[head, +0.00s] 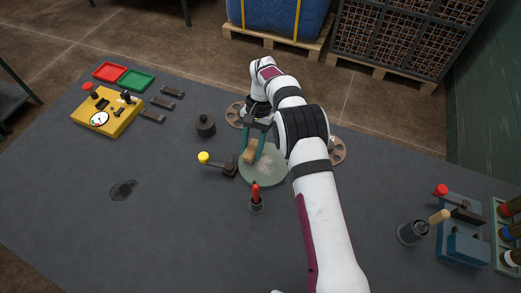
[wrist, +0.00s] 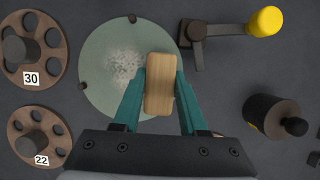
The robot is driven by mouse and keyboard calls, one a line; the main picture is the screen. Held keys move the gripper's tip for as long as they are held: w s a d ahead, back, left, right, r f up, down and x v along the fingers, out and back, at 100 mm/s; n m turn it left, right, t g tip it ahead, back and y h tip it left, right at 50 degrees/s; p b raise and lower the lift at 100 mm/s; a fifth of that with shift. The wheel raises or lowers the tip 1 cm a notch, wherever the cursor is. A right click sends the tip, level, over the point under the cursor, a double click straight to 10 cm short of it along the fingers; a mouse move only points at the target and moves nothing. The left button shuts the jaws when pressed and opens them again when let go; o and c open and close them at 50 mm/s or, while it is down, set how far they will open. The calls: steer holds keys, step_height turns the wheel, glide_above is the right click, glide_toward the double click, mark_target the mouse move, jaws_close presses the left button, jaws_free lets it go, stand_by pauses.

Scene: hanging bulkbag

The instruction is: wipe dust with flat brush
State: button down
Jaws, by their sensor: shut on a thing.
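My gripper (wrist: 160,98) has two teal fingers shut on the flat brush, whose pale wooden block (wrist: 160,80) shows between them in the wrist view. In the head view the brush (head: 250,152) is over the left part of a round pale green plate (head: 278,177). A patch of whitish dust (wrist: 124,68) lies near the middle of the plate, beside the brush. The bristles are hidden under the block, so I cannot tell whether they touch the plate. My arm covers the right part of the plate in the head view.
A yellow-knobbed lever (head: 219,164) and a red-handled tool (head: 256,197) stand close to the plate. Brown discs numbered 30 (wrist: 30,48) and 22 (wrist: 42,136) and a dark weight (head: 205,126) are nearby. A yellow box (head: 106,112) sits far left. The table's front left is mostly clear.

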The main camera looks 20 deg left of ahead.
mark_target(272, 174)
steer(key=shift+s, duration=0.5)
steer(key=shift+d, duration=3.9)
steer(key=shift+s+d, duration=0.1)
steer(key=shift+s, duration=0.35)
steer(key=shift+a, duration=3.95)
steer(key=shift+r, duration=4.05)
